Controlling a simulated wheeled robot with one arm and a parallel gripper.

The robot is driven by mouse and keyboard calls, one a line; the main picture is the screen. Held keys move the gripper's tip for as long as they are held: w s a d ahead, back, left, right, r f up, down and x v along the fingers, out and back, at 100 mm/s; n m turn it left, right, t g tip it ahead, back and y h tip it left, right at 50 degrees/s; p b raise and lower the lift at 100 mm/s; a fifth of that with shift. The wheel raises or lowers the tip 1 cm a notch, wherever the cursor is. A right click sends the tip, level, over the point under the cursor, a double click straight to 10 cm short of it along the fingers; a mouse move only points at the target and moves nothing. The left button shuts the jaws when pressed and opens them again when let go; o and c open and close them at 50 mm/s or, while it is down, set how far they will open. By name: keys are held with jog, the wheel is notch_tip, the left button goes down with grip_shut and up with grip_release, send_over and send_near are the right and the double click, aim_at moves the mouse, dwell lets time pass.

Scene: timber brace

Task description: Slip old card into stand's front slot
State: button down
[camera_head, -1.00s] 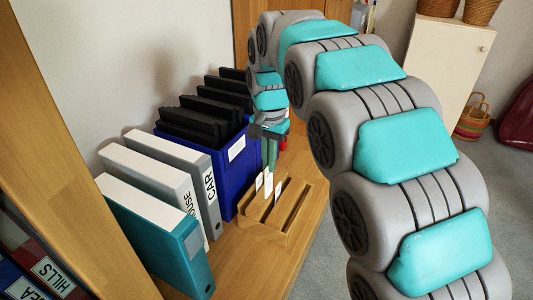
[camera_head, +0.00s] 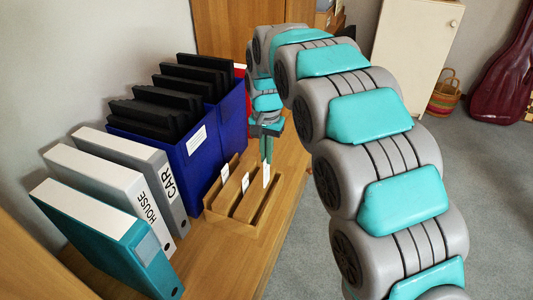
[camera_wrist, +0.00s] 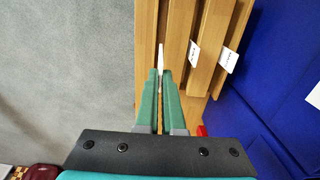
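The wooden card stand (camera_head: 232,222) has long parallel slots and stands on the wooden top. My gripper (camera_head: 266,160) points down over its right-hand part. The fingers are shut on a thin white card (camera_head: 266,176), which sticks out below them. In the wrist view my gripper (camera_wrist: 160,75) shows the card (camera_wrist: 161,55) nearly edge-on, over the stand's outer slats. I cannot tell whether its lower edge is inside the slot. Two other white cards, one on the left (camera_head: 225,173) and one in the middle (camera_head: 245,182), stand in the other slots.
Blue file boxes (camera_head: 197,155) with black folders stand behind the stand. Grey and teal binders (camera_head: 105,225) stand to its left. The wooden top (camera_head: 235,270) is clear in front of the stand. A cabinet (camera_head: 415,50), a basket (camera_head: 444,97) and a dark red case (camera_head: 497,75) are beyond.

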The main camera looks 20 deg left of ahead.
aim_at(266, 180)
jog(key=shift+f+b, duration=0.6)
jog(key=shift+f, duration=1.8)
jog(key=shift+f+b, duration=0.55)
jog(key=shift+f, duration=2.3)
jog(key=shift+c, duration=2.4)
grip_release()
jog(key=shift+r, duration=0.1)
